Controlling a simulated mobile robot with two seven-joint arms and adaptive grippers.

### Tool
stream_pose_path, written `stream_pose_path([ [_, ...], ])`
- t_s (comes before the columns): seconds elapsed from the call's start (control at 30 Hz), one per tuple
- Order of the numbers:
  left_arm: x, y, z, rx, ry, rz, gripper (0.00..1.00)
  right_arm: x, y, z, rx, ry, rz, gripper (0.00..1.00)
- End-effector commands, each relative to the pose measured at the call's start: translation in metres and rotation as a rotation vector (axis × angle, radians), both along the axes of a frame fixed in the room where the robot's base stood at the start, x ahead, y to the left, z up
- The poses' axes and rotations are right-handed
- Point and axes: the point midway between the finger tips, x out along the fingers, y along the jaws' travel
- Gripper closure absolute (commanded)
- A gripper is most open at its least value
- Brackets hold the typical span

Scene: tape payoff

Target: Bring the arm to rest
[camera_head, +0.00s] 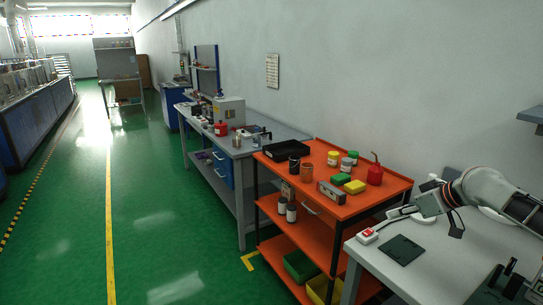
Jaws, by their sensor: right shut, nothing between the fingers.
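My right arm comes in from the right edge above a light grey table (375,272). My right gripper (393,213) points left, over the table's back left part near the orange cart. It is small in the picture; its fingers are shut with nothing seen between them. A small white box with a red top (367,235) lies on the table just below and left of the gripper. My left gripper is not in view.
A dark flat plate (401,250) lies on the table. A dark device (505,287) stands at the lower right. The orange cart (310,205) beside the table holds cans, a red oil can (375,174) and sponges. A grey workbench (240,150) stands beyond. The green floor at left is clear.

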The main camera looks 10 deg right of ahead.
Motion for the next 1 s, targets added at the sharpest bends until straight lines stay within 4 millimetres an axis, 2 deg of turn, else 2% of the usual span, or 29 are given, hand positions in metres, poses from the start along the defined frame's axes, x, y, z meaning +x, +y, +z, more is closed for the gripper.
stream_pose_path([
  [0.17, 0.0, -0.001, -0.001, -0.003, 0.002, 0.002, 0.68, -0.004, 0.047, -0.063, -0.01, 0.0, 0.055, 1.0],
  [0.23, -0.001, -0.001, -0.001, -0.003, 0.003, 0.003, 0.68, -0.01, 0.074, -0.098, -0.014, -0.013, 0.083, 1.0],
  [0.4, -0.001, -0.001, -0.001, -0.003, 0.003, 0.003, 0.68, -0.038, 0.138, -0.175, -0.007, -0.055, 0.128, 1.0],
  [0.47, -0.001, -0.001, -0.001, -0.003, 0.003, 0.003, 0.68, -0.051, 0.158, -0.198, 0.0, -0.072, 0.135, 1.0],
  [0.6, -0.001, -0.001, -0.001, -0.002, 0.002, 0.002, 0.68, -0.089, 0.2, -0.244, 0.015, -0.112, 0.132, 1.0],
  [0.7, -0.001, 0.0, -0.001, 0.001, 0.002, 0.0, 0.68, -0.12, 0.222, -0.271, 0.024, -0.139, 0.112, 1.0],
  [0.83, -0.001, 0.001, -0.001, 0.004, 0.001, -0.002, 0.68, -0.165, 0.243, -0.3, 0.023, -0.168, 0.07, 1.0],
  [1.0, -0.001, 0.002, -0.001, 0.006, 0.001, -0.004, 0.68, -0.229, 0.254, -0.329, -0.012, -0.19, -0.002, 1.0],
])
